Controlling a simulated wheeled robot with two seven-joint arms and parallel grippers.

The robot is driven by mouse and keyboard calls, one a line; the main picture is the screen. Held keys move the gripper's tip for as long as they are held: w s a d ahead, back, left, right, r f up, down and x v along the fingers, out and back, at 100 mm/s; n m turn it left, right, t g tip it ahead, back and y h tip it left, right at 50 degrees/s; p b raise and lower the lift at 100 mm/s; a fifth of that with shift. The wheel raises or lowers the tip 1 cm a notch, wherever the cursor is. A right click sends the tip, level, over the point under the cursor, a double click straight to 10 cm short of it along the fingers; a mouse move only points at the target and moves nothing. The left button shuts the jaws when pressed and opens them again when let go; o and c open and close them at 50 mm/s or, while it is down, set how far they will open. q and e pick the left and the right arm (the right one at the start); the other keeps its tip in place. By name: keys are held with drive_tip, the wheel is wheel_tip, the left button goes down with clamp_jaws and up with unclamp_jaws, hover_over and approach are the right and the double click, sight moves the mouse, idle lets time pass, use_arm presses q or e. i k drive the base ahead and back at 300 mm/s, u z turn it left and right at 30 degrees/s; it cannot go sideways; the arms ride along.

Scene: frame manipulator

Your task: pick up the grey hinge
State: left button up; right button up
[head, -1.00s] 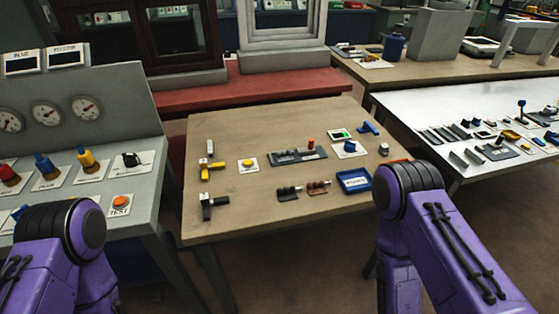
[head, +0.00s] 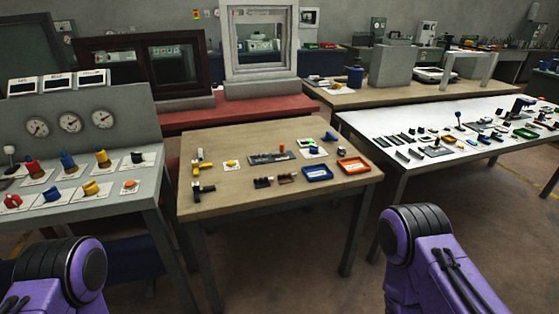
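On the wooden table, a small dark grey piece (head: 263,182) lies near the front middle. It looks like the grey hinge, but it is too small to be sure. A similar brown piece (head: 287,178) lies just to its right. Only purple links of my two arms show, at the bottom left and bottom right. Both grippers are out of view, and no gripper is seen near the small pieces.
A blue tray (head: 304,175) and an orange tray (head: 342,168) sit at the wooden table's (head: 230,208) right. Several handles and knobs lie around. A grey control console (head: 110,185) stands left; a white table (head: 395,166) stands right. Floor shows between the tables.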

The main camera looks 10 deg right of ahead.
sight(260, 160)
drive_tip(key=z, duration=0.75)
drive_tip(key=i, duration=0.45)
